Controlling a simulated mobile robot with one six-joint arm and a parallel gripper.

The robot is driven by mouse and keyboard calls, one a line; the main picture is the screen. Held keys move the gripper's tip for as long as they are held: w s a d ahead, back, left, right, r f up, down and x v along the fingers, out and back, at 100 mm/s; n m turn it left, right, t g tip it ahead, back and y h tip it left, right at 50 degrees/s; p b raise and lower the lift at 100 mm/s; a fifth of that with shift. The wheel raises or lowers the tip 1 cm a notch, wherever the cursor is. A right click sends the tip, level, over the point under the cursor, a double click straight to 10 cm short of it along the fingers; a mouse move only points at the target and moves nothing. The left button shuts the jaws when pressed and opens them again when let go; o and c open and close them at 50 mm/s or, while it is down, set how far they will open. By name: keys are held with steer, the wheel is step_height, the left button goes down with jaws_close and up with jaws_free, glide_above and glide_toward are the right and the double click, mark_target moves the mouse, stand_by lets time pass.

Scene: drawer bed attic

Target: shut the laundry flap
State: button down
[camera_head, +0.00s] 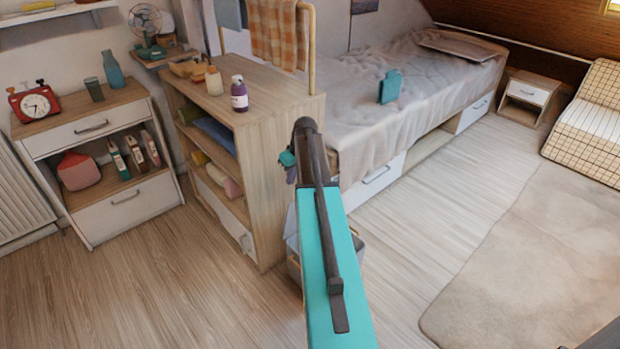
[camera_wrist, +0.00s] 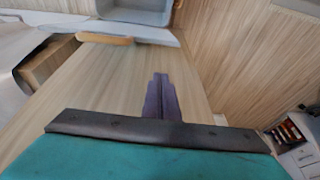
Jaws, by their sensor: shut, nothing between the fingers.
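A laundry flap is hard to single out. In the wrist view a broad pale wooden panel (camera_wrist: 95,85) fills the middle, with a short wooden handle (camera_wrist: 105,39) at its far end and a grey bin (camera_wrist: 135,10) beyond. In the head view the grey bin (camera_head: 293,258) shows partly beside the wooden shelf unit (camera_head: 275,112), mostly hidden by my arm. I cannot tell how the panel and bin are joined. My gripper (camera_wrist: 161,82) is shut and empty in front of the panel; contact cannot be judged.
A cabinet (camera_head: 95,130) stands at left. The wooden floor is clear in front, with a rug (camera_head: 530,270) at right.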

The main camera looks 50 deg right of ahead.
steer(key=s+d+r, duration=0.1)
steer(key=d+r, duration=0.4)
steer(key=d, duration=0.3)
steer(key=shift+s+r+t, duration=0.3)
steer(key=shift+r, duration=0.05)
steer(key=x, duration=1)
steer(key=shift+s+b, duration=0.5)
steer(key=shift+s, duration=1.5)
steer(key=shift+a, duration=0.15)
steer(key=shift+f, duration=0.1)
steer(key=shift+s, duration=0.1)
